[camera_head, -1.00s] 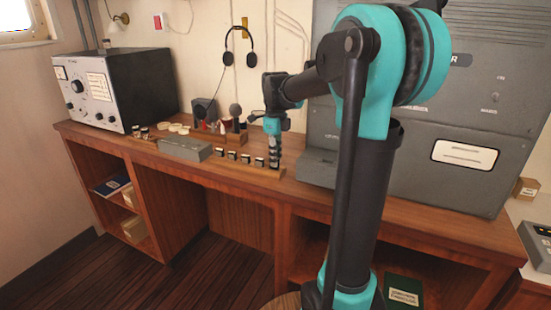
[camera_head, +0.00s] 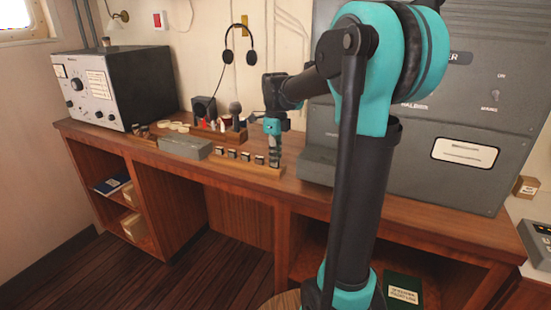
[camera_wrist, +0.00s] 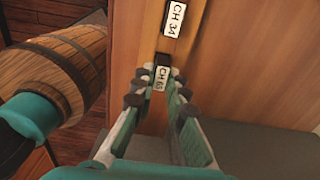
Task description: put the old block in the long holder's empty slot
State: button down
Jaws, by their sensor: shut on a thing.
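The long wooden holder (camera_head: 240,169) lies along the counter's front edge, with several small dark blocks with pale labels standing in it. My gripper (camera_head: 274,163) points down at its right end. In the wrist view the fingers (camera_wrist: 155,92) are shut on a dark block labelled CH 63 (camera_wrist: 162,77), in line with the holder (camera_wrist: 148,45). No visible mark tells me which block is old.
A grey box (camera_head: 185,147) lies left of the holder, with small pale discs (camera_head: 178,127) behind it. A rack (camera_head: 222,136) with upright items stands behind the holder. A large grey cabinet (camera_head: 465,115) closes off the right. A radio set (camera_head: 100,88) stands at the left.

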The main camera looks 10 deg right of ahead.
jog(key=shift+f, duration=0.4)
dwell(1.2)
jog(key=c, duration=1.5)
grip_release()
jog(key=shift+o, duration=0.2)
notch_tip(320, 180, up, 12)
